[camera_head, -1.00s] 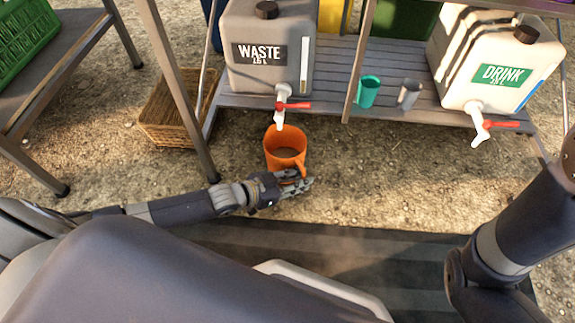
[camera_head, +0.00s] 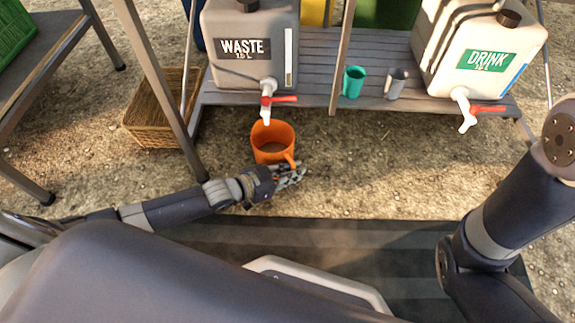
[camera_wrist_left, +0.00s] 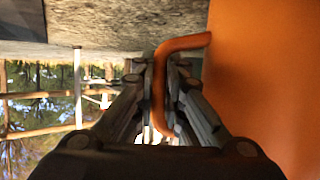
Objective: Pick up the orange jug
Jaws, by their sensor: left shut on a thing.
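The orange jug (camera_head: 271,141) is upright in the head view, under the tap of the WASTE container. Its open top faces me and its handle is on the near right side. My left gripper (camera_head: 290,176) is at the handle, shut on it. In the left wrist view the jug's orange wall (camera_wrist_left: 265,80) fills the right side, and the handle (camera_wrist_left: 162,92) runs between the fingers of my left gripper (camera_wrist_left: 158,95). I cannot tell whether the jug's base touches the ground. My right arm shows at the right, but its gripper is out of view.
The WASTE container (camera_head: 245,45) and the DRINK container (camera_head: 485,50) stand on a slatted shelf (camera_head: 310,82), their red-handled taps overhanging. A teal cup (camera_head: 353,82) and a grey cup (camera_head: 396,84) stand between them. A wicker basket (camera_head: 155,115) is at left, behind a metal leg (camera_head: 160,85).

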